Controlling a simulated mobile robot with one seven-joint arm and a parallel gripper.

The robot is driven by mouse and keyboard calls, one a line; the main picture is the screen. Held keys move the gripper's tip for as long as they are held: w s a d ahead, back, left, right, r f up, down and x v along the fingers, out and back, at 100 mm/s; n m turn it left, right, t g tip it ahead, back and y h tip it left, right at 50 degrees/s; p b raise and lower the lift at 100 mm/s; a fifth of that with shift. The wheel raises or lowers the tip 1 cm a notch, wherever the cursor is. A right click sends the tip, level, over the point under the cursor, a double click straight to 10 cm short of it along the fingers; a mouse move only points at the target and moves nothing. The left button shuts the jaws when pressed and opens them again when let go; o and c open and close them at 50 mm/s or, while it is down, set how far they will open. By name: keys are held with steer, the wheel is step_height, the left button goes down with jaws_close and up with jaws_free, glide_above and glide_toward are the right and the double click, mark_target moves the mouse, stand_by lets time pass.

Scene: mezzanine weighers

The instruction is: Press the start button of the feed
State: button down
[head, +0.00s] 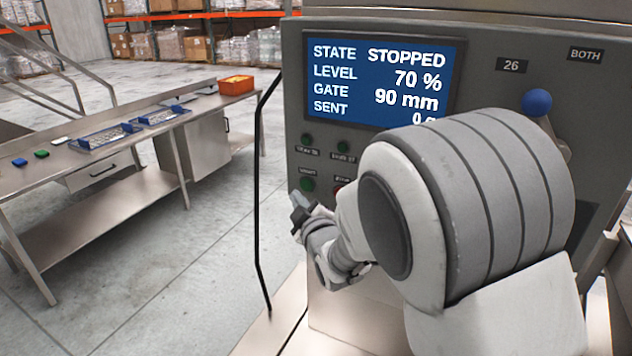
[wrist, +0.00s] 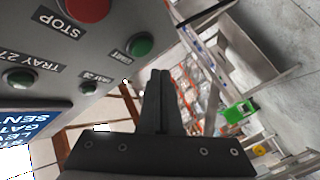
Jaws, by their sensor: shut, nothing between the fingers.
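The feed's control panel (head: 290,75) is a grey upright box. Its green start button (head: 308,184) is at the panel's lower left and shows in the wrist view (wrist: 138,46) beside its label. A red stop button (wrist: 88,8) is next to it, mostly hidden by my arm in the head view. The blue screen (head: 380,84) reads STATE STOPPED, LEVEL 70 %, GATE 90 mm; the SENT line is partly covered. My gripper (head: 297,208) is shut and empty, close to the start button. Its fingertips (wrist: 161,73) appear apart from the button in the wrist view.
A blue ball knob (head: 537,102) is at the panel's right. A black bent rod (head: 257,190) stands left of the panel. A steel bench (head: 90,180) with blue trays (head: 105,137) and an orange bin (head: 236,85) is farther left.

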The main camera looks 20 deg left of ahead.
mark_target(301, 186)
steer(key=shift+w+d+f, duration=0.1)
steer(key=shift+w, duration=0.8)
steer(key=shift+w+b, duration=0.15)
steer(key=shift+b, duration=0.4)
stand_by(1.0)
steer(key=shift+w, duration=0.25)
steer(key=shift+w+b, duration=0.45)
steer(key=shift+b, duration=0.05)
stand_by(0.5)
steer(key=shift+s, duration=0.1)
steer(key=shift+s+b, duration=0.7)
steer(key=shift+s, duration=0.05)
steer(key=shift+s, duration=0.1)
